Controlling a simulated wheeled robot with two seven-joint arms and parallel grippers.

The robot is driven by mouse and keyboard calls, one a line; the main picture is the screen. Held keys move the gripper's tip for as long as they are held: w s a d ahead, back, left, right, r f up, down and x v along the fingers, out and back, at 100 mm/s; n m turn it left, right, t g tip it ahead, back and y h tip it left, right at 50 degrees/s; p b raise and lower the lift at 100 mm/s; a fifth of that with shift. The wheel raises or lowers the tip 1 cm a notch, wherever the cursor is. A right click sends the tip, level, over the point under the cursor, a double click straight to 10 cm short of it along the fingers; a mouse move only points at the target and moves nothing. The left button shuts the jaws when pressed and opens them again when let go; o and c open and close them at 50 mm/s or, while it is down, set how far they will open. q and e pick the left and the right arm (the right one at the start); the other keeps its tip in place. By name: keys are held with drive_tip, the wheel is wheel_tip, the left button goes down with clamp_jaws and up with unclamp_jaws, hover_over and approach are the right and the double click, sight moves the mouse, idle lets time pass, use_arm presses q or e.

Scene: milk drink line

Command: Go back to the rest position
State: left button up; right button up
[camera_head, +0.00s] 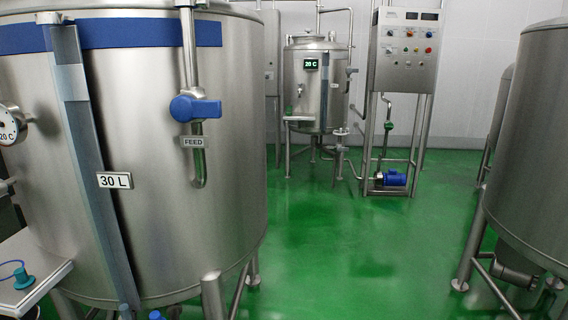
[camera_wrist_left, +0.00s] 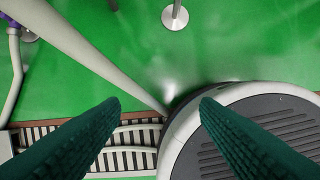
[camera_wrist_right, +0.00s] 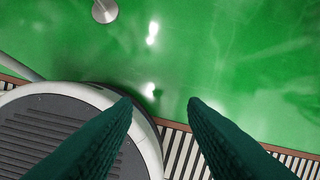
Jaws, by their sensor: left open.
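My left gripper (camera_wrist_left: 160,103) shows in the left wrist view as two dark green ribbed fingers held apart, with nothing between them. My right gripper (camera_wrist_right: 159,101) shows in the right wrist view in the same way, its fingers apart and empty. Both wrist cameras look down on green floor and on the rounded grey and black top of what looks like my own base. Neither gripper shows in the head view.
A large steel tank (camera_head: 150,170) labelled 30 L with a blue FEED valve (camera_head: 195,108) stands close on the left. Another tank (camera_head: 530,140) stands on the right. A smaller tank (camera_head: 318,100) and control panel (camera_head: 405,52) are behind. Green floor (camera_head: 350,250) between them is clear.

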use_arm(q)
drive_tip(key=s+a+f+p, duration=0.1)
drive_tip(key=s+f+p, duration=0.2)
drive_tip(key=s, duration=0.6)
drive_tip(key=s+a+f+g+p, duration=0.1)
drive_tip(key=s+f+p, duration=0.3)
drive_tip(key=s+p, duration=0.4)
drive_tip(key=shift+s+a+g, duration=0.3)
drive_tip(key=shift+s+a, duration=0.2)
drive_tip(key=shift+a, duration=0.1)
use_arm(e)
drive_tip(key=s+d+f, duration=0.1)
drive_tip(key=s+f, duration=0.2)
drive_tip(key=s, duration=0.6)
drive_tip(key=s+d+f+g, duration=0.1)
drive_tip(key=s+f, duration=0.3)
drive_tip(key=s, duration=0.5)
drive_tip(key=shift+d+g, duration=0.3)
drive_tip(key=shift+d, duration=0.3)
